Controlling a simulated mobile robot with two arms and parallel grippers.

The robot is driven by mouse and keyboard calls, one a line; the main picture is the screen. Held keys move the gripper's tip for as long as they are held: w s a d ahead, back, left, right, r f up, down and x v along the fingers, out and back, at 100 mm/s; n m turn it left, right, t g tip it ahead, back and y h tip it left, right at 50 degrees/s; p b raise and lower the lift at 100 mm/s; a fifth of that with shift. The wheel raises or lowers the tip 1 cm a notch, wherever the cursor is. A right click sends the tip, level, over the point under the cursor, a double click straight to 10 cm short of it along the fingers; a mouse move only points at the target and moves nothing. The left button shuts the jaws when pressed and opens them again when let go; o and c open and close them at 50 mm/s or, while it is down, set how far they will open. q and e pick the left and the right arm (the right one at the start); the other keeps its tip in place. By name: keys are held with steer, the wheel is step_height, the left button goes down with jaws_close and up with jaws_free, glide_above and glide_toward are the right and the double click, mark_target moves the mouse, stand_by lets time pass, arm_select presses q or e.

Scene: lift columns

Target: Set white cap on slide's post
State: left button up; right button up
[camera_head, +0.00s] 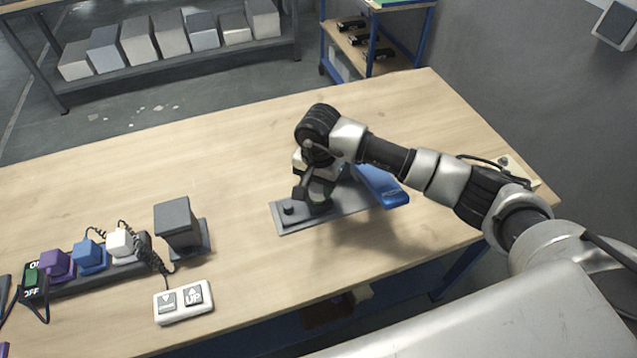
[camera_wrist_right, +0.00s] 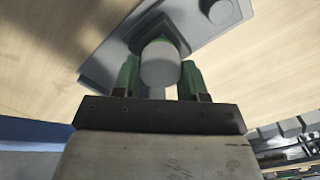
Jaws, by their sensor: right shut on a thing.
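My right gripper (camera_head: 318,203) points down over the grey slide plate (camera_head: 345,208) on the table. In the right wrist view its green fingertips (camera_wrist_right: 160,76) are shut on a pale, rounded cap (camera_wrist_right: 160,63), which looks whitish grey. The cap is over a dark raised part of the plate, and the plate also shows there (camera_wrist_right: 99,71). A short round knob (camera_head: 288,207) stands near the plate's left end. A blue block (camera_head: 383,187) is at its right end. The post is hidden, and I cannot tell whether the cap touches it.
A dark strip with purple (camera_head: 57,265), blue (camera_head: 90,256) and white cubes (camera_head: 119,243) lies at the left. The table's back is clear.

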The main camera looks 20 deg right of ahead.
steer(key=shift+f+b, duration=0.1)
steer(key=shift+b, duration=0.35)
stand_by(0.6)
steer(key=o, duration=1.4)
steer(key=shift+c, duration=0.2)
steer(key=shift+r+p, duration=1.55)
steer(key=shift+r, duration=2)
steer(key=shift+f, duration=0.1)
